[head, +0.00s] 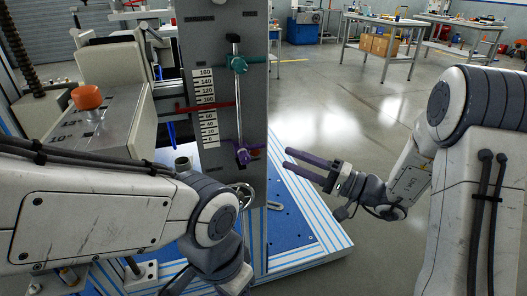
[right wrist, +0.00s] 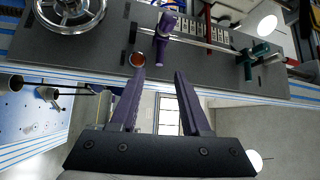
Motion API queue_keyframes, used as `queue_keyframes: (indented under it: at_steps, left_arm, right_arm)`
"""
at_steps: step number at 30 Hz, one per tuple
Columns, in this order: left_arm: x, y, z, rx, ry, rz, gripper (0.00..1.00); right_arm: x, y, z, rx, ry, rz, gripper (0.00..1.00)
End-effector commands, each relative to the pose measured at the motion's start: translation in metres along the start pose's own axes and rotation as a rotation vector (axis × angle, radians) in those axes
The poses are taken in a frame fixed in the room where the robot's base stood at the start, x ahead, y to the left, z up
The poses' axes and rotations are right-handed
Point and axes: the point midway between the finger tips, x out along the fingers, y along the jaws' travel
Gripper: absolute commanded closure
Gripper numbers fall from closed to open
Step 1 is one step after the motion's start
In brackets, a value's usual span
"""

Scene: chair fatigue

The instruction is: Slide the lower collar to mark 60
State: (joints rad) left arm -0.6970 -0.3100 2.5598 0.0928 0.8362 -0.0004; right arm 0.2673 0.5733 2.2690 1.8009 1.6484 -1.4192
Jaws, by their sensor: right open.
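The lower collar (head: 243,155) is purple and sits near the bottom of a thin upright rod (head: 236,105) on a grey panel, about level with the low end of the white number scale (head: 205,110). A teal upper collar (head: 238,64) is near the rod's top. My right gripper (head: 287,159) is open and empty, its purple fingers pointing left, to the right of the lower collar and apart from it. In the right wrist view the lower collar (right wrist: 166,23) is beyond the spread fingers (right wrist: 158,82). My left arm crosses the lower left; its gripper fingers do not show.
A red pointer bar (head: 207,106) crosses the scale. An orange knob (head: 87,97) tops the machine at left. Open floor lies right of the blue base (head: 290,215).

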Motion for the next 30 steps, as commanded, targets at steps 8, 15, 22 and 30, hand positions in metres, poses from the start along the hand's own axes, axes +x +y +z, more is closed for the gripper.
queue_keyframes:
  at_steps: [8,15,22,30]
  left_arm:
    - [0.002,0.000,0.000,0.000,0.000,0.000,0.50]
    - [0.002,0.000,0.000,0.000,0.000,0.000,0.50]
    - [0.002,0.000,0.000,0.000,0.000,0.000,0.50]
    - [0.002,0.000,0.000,0.000,0.000,0.000,0.50]
  right_arm:
    - [0.057,0.000,0.004,0.003,-0.011,0.000,0.53]
    - [0.082,0.000,0.003,0.003,-0.008,0.001,0.53]
    - [0.084,0.000,0.001,0.004,-0.003,0.003,0.53]
    - [0.084,0.000,0.002,0.003,-0.003,0.003,1.00]
